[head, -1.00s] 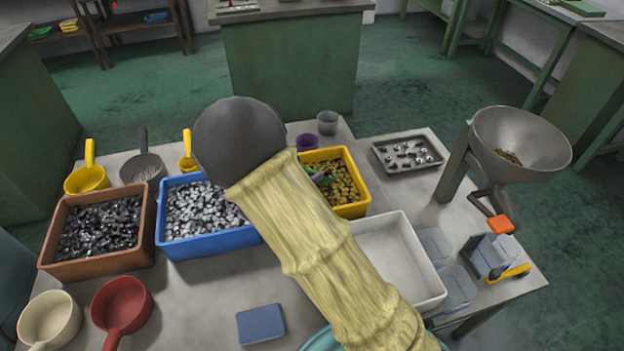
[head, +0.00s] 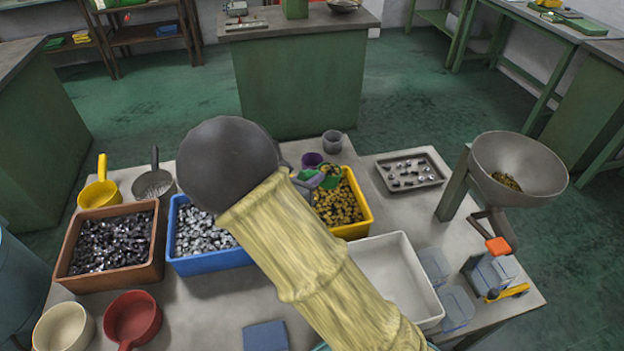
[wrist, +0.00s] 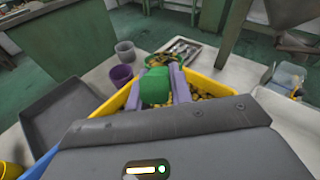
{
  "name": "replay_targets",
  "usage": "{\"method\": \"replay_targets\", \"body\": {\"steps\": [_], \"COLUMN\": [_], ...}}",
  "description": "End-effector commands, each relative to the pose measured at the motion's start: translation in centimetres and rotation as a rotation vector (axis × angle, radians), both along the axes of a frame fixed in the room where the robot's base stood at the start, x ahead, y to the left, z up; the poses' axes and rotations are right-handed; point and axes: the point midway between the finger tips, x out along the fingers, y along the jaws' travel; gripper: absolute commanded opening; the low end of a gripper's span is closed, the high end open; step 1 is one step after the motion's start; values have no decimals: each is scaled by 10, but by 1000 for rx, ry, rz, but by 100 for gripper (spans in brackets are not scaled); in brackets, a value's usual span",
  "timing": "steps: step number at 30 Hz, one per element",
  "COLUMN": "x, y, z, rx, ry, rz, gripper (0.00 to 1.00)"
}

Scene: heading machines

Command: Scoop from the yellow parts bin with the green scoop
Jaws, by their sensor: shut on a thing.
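The yellow parts bin (head: 366,220) stands on the table, filled with small brass-coloured parts (head: 338,204). My gripper (wrist: 156,88) is over the bin, shut on the green scoop's handle (wrist: 155,86). The scoop's bowl (wrist: 165,59) shows beyond the fingers in the wrist view, near the bin's far side, and seems to have brass parts in it. In the head view, the scoop (head: 330,181) shows just past my arm. My arm hides the bin's left part. I cannot tell whether the scoop touches the parts.
A blue bin (head: 210,262) and a brown bin (head: 112,282) stand left of it. A white tray (head: 437,312) lies in front right. A purple cup (head: 312,160), grey cup (head: 332,141) and metal parts tray (head: 411,169) are behind. A hopper (head: 518,165) stands at right.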

Motion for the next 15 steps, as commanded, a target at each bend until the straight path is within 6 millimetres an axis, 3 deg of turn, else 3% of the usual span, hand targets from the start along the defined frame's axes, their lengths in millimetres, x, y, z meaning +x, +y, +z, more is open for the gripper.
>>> {"method": "replay_targets", "body": {"steps": [6,15], "x": [-3,-3], "y": [2,3], "z": [21,25], "rx": [-23,-31], "ry": [-25,-34], "rz": [0,-1], "gripper": [0,0]}}
